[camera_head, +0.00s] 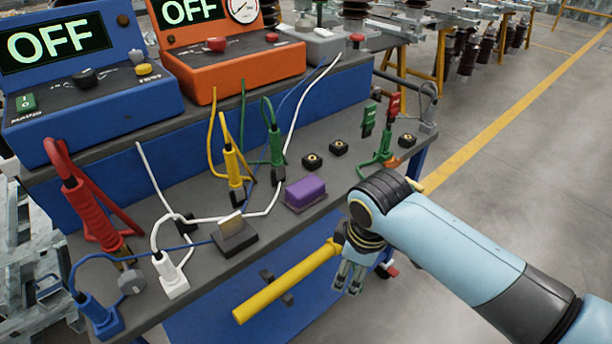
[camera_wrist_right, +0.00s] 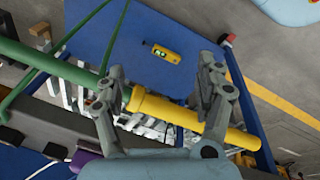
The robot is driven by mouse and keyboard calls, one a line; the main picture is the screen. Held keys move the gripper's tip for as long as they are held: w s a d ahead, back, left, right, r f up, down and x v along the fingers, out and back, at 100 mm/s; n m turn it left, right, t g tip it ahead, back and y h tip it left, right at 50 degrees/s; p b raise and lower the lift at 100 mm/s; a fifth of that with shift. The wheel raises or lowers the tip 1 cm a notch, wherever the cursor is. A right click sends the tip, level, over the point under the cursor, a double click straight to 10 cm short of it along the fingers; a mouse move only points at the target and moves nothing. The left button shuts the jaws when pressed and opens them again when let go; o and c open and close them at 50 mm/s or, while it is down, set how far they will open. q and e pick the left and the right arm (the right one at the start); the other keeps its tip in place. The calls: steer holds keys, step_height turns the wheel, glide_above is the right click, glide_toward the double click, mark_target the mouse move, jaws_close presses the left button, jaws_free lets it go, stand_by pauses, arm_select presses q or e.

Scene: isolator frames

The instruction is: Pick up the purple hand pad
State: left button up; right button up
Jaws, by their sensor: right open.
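The purple hand pad (camera_head: 305,193) lies on the grey shelf of the bench, near its front edge, in the head view. A small purple patch, likely the pad, shows at the lower left of the right wrist view (camera_wrist_right: 83,159). My right gripper (camera_head: 349,279) is in front of the bench, to the right of the pad and lower in the picture, pointing down. In the wrist view its two fingers (camera_wrist_right: 162,78) are spread apart with nothing held between them. The pad is clear of the gripper. My left gripper is not in view.
A yellow bar (camera_head: 287,284) runs along the bench front beside my gripper and crosses below the fingers in the wrist view. Coloured plugs with cables, a black holder (camera_head: 234,237) and black sockets (camera_head: 312,161) surround the pad. Open floor lies to the right.

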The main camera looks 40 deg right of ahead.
steer(key=w+r+n+p, duration=0.3)
steer(key=w+r+n, duration=0.5)
steer(key=w+r, duration=0.55)
steer(key=n+g, duration=0.2)
steer(key=n, duration=0.2)
glide_toward(306, 185)
steer(key=shift+d+y, duration=0.35)
steer(key=shift+y, duration=0.05)
steer(key=shift+w+f, duration=0.2)
steer(key=shift+f, duration=0.1)
steer(key=shift+n, duration=0.3)
step_height(306, 185, down, 5)
steer(key=shift+s+r, duration=0.1)
steer(key=shift+r, duration=0.1)
step_height(306, 185, down, 5)
steer(key=shift+s+f, duration=0.2)
steer(key=c, duration=1.3)
steer(key=shift+o, duration=0.2)
steer(key=shift+r, duration=0.1)
